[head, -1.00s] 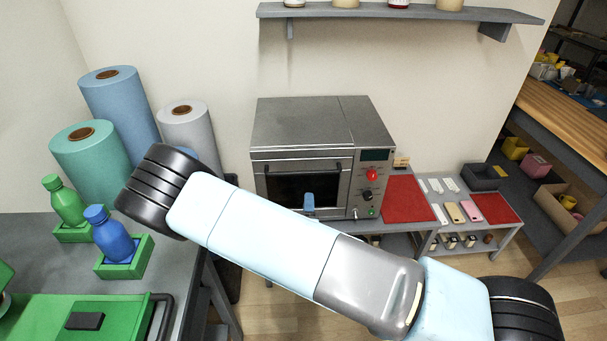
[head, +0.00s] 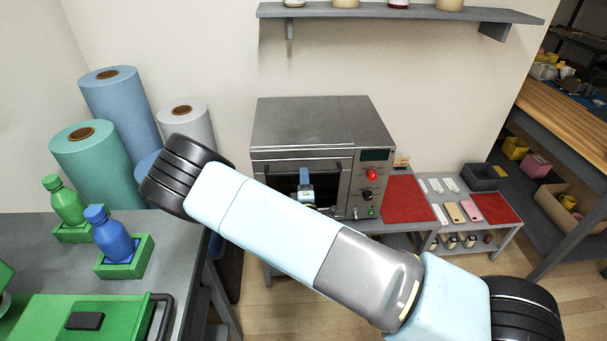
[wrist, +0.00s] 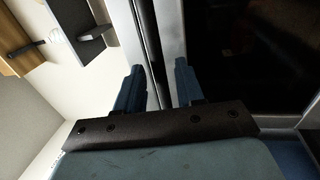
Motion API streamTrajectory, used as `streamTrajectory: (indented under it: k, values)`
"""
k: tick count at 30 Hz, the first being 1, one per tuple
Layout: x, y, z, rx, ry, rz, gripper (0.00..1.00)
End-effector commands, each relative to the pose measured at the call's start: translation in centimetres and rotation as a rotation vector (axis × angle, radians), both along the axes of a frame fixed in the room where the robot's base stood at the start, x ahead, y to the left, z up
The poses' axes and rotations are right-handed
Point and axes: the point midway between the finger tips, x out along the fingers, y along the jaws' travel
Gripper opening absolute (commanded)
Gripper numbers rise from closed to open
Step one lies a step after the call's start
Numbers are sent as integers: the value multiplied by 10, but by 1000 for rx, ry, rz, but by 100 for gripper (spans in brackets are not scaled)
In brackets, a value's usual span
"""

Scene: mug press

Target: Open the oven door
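The grey metal oven (head: 315,122) stands on a low table in the head view, its door shut. The door has a dark window (head: 277,190) and a black bar handle (head: 270,168) along its top. My gripper (head: 305,177) is at the oven front, by the middle of the handle. In the wrist view my gripper (wrist: 158,85) has two blue fingers standing apart. A dark bar and the silver door frame (wrist: 172,30) run between and behind them. I cannot tell whether the fingers touch the handle.
A control panel with a red knob (head: 371,175) is at the oven's right. A red mat (head: 403,198) lies beside it. A shelf (head: 400,14) hangs above. Blue and green bottles (head: 110,235) and large rolls (head: 118,105) stand on the left. My arm crosses the front.

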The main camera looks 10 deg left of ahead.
Motion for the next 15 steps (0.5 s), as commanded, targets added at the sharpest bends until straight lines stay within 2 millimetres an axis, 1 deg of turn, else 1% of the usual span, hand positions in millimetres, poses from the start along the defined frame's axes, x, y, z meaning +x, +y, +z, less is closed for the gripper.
streamTrajectory:
  k: [1, 6, 10, 15]
  values:
    - [7, 1, 2, 2, -3, -1, 37]
    - [21, 4, 4, 2, -1, 0, 37]
    - [25, 5, 5, 1, 0, 0, 37]
    - [26, 5, 5, 1, 0, 0, 37]
